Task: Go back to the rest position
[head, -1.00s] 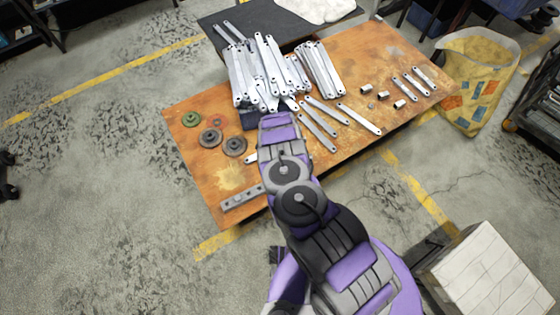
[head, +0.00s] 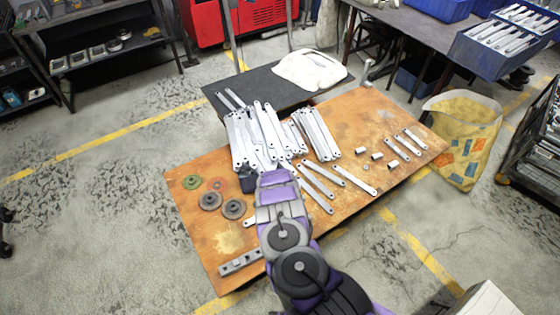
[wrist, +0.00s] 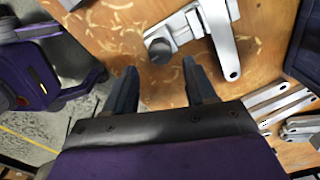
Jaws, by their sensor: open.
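My gripper (wrist: 160,88) shows in the wrist view with its two dark fingers apart and nothing between them. The orange-brown table top lies beyond the fingertips. A grey metal clamp-like part (wrist: 165,35) and a bracket bar (wrist: 220,38) lie on the table just past the fingers. In the head view my arm reaches over the table's near side toward the pile of galvanized brackets (head: 262,135). The arm hides the gripper's fingers there.
The table (head: 205,245) also holds loose bars (head: 355,181), small cylinders (head: 392,152), dark discs (head: 210,200) and a green ring (head: 191,182). A yellow sack (head: 462,140) stands at the right. A dark mat (head: 250,88) with a white cloth (head: 308,68) is behind. Open floor lies left.

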